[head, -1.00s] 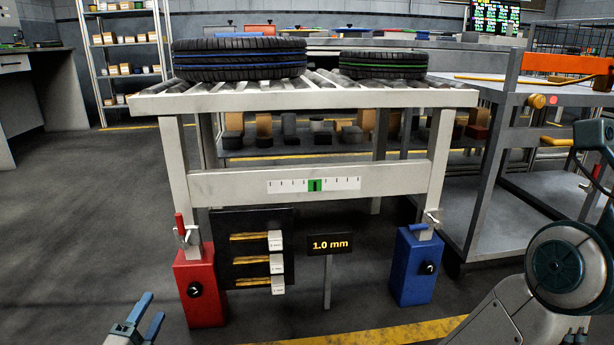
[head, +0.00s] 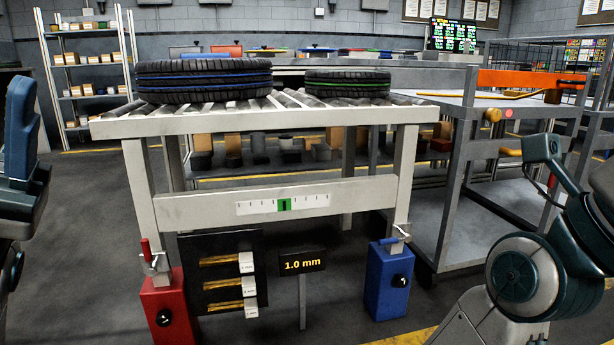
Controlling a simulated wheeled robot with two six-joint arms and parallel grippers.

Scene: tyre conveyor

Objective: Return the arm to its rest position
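My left arm (head: 20,160) stands upright at the left edge of the head view, clear of the conveyor. Its gripper does not show. My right arm (head: 530,270) is folded at the lower right, in front of the cart; its gripper is also out of view. The roller conveyor (head: 270,122) stands in the middle, with a larger blue-striped tyre (head: 204,80) on its left and a smaller green-striped tyre (head: 347,84) on its right. Neither arm touches a tyre.
A red box (head: 167,310) and a blue box (head: 389,280) stand at the conveyor's front legs. Between them are a black panel (head: 190,270) and a "1.0 mm" sign (head: 302,263). A grey cart (head: 460,103) stands close on the right. Floor at left is clear.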

